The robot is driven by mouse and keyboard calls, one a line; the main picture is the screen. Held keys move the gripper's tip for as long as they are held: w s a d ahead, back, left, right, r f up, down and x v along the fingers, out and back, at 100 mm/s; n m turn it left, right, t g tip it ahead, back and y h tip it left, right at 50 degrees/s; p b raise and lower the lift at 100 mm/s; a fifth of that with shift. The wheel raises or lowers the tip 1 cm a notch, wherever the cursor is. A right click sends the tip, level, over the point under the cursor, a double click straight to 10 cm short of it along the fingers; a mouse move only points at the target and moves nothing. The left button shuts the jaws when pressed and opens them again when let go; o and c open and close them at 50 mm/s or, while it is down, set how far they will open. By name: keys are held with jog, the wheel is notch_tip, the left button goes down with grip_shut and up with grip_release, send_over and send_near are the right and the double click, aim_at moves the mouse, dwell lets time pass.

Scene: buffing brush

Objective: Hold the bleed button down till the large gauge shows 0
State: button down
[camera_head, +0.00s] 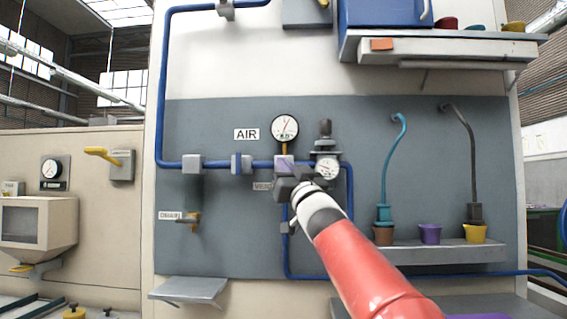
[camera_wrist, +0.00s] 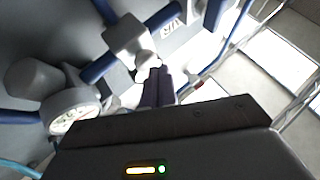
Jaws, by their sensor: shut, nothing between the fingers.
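The large gauge (camera_head: 284,128) has a white round dial on the grey panel, right of the AIR sign. Its thin red needle points up and slightly right, off any readable figure. My gripper (camera_head: 284,171) is shut and empty, at the pipe fitting just below this gauge. In the wrist view its closed fingers (camera_wrist: 159,86) reach to a pale round knob (camera_wrist: 147,62) on a grey block (camera_wrist: 128,37). This may be the bleed button; I cannot tell whether it is pressed. A small label (camera_head: 262,186) left of my gripper is partly hidden.
A smaller gauge (camera_head: 327,168) with a regulator sits close right of my gripper, also seen in the wrist view (camera_wrist: 73,112). A blue pipe (camera_head: 215,164) runs along the panel. A shelf (camera_head: 440,252) with cups is at right.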

jog(key=shift+w, duration=0.5)
dwell(2.3)
jog(key=shift+s, duration=0.15)
dwell(1.9)
jog(key=shift+s+b, duration=0.5)
jog(key=shift+s, duration=0.25)
jog(key=shift+s, duration=0.1)
jog(key=s+b, duration=0.2)
jog(key=s, duration=0.3)
jog(key=shift+a, duration=0.1)
dwell(0.4)
